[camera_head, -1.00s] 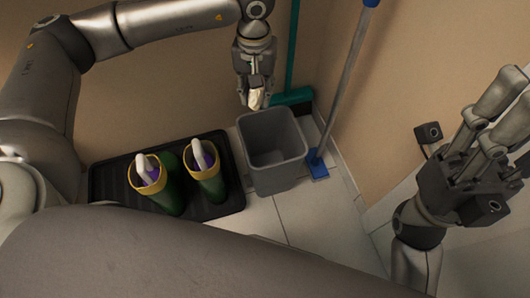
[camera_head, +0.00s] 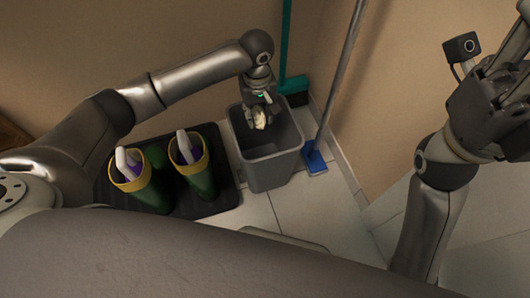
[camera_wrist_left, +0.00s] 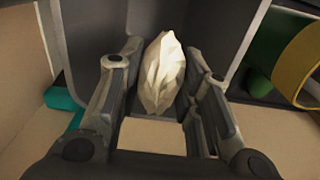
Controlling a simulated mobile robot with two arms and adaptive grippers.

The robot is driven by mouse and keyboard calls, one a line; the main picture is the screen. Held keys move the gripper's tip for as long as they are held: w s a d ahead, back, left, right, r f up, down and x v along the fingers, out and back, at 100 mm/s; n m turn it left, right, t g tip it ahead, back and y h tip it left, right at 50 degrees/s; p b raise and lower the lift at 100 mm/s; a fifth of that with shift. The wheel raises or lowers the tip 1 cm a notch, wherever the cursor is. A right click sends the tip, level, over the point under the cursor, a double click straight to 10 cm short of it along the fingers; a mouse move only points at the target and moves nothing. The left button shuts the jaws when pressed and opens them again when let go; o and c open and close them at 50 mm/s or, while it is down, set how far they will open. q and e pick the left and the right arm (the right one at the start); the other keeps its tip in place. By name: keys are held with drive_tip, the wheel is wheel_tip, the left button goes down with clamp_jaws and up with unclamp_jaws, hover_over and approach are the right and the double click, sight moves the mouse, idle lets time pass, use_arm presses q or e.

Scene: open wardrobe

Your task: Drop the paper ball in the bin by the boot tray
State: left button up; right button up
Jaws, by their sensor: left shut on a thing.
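The paper ball (camera_head: 260,120) is crumpled and cream white. My left gripper (camera_head: 261,112) is shut on it and holds it over the open mouth of the grey bin (camera_head: 271,172), near its back rim. In the left wrist view the paper ball (camera_wrist_left: 163,75) sits between the two fingers of the left gripper (camera_wrist_left: 160,85), with the bin's wall (camera_wrist_left: 100,28) behind it. The bin stands on the floor just right of the black boot tray (camera_head: 222,203). My right gripper (camera_head: 500,95) is raised at the right, partly cut off, and its fingertips are out of frame.
Two green boots with yellow rims (camera_head: 190,165) stand on the tray, with white and purple things in them. A teal broom (camera_head: 293,88) leans behind the bin. A blue-footed mop (camera_head: 314,158) stands close to its right. Tiled floor in front is mostly clear.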

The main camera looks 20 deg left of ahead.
use_arm(q)
drive_tip(key=shift+f, duration=0.75)
drive_tip(key=o, duration=0.8)
drive_tip(key=shift+o, duration=0.2)
drive_tip(key=shift+r, duration=0.1)
wheel_tip(320, 180, up, 11)
drive_tip(key=shift+f, duration=0.1)
drive_tip(key=shift+r, duration=0.6)
